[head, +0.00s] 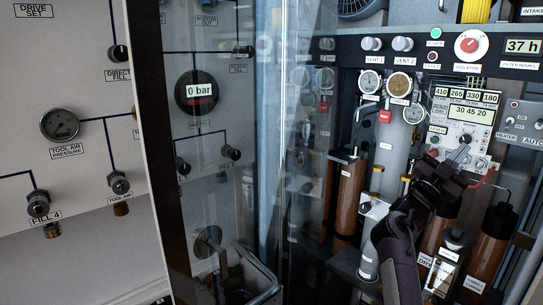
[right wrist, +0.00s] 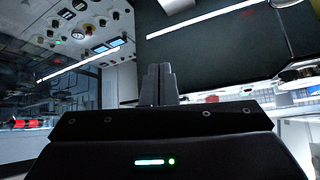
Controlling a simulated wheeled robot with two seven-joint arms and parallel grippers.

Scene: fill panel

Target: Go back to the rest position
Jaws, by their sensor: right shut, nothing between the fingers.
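My right gripper (head: 446,165) is in the right part of the head view, at the end of my dark arm coming up from below. It is in front of the fill panel's white control unit (head: 468,112) with its number displays. In the right wrist view its two fingers (right wrist: 158,84) are together and nothing is between them. I cannot tell whether it touches the unit. My left gripper does not show in either view.
Brown cylinders (head: 349,196) and bottles stand close around my right arm. A clear door (head: 290,150) with a dark edge stands left of them. Gauges (head: 60,124) and valves are on the left panel.

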